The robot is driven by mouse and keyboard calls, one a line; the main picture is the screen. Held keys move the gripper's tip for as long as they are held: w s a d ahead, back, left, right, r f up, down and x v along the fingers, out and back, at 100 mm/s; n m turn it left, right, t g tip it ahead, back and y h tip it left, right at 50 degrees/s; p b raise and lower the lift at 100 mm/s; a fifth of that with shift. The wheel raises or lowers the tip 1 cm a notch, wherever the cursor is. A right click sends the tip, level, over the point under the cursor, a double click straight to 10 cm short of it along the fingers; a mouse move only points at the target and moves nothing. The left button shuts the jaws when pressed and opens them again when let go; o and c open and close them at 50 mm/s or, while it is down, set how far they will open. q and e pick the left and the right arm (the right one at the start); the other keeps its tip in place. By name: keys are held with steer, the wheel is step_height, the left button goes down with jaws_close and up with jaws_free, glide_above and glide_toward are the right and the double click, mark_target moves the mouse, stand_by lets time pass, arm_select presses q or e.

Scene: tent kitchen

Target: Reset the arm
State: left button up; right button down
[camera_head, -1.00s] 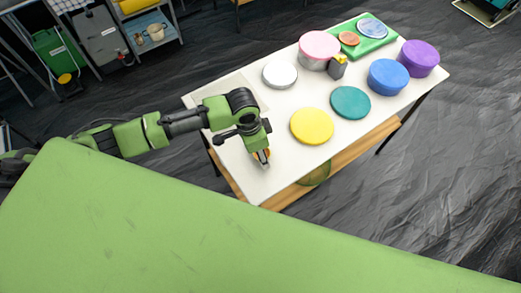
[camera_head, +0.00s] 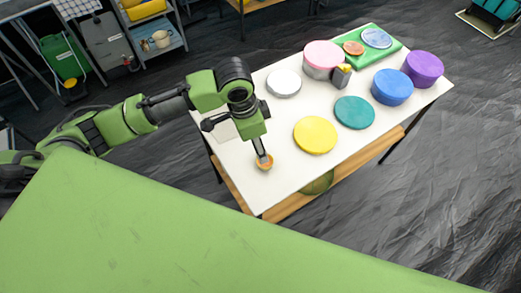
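My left arm comes in from the left, and my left gripper (camera_head: 261,154) points down over the near left part of the white table (camera_head: 285,190). A small orange round bowl or cup (camera_head: 264,165) is right at its fingertips. I cannot tell whether the fingers are shut on it or only close to it. My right gripper is not in view.
The table carries a yellow disc (camera_head: 315,135), a teal disc (camera_head: 354,112), a white round container (camera_head: 284,82), a pink-lidded one (camera_head: 323,58), blue (camera_head: 391,87) and purple (camera_head: 422,68) containers, and a green board (camera_head: 379,42). The near left corner is mostly clear.

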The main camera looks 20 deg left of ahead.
arm_select(q)
steer(key=shift+s+a+r, duration=0.1)
steer(key=shift+a+r, duration=0.05)
steer(key=shift+r, duration=0.5)
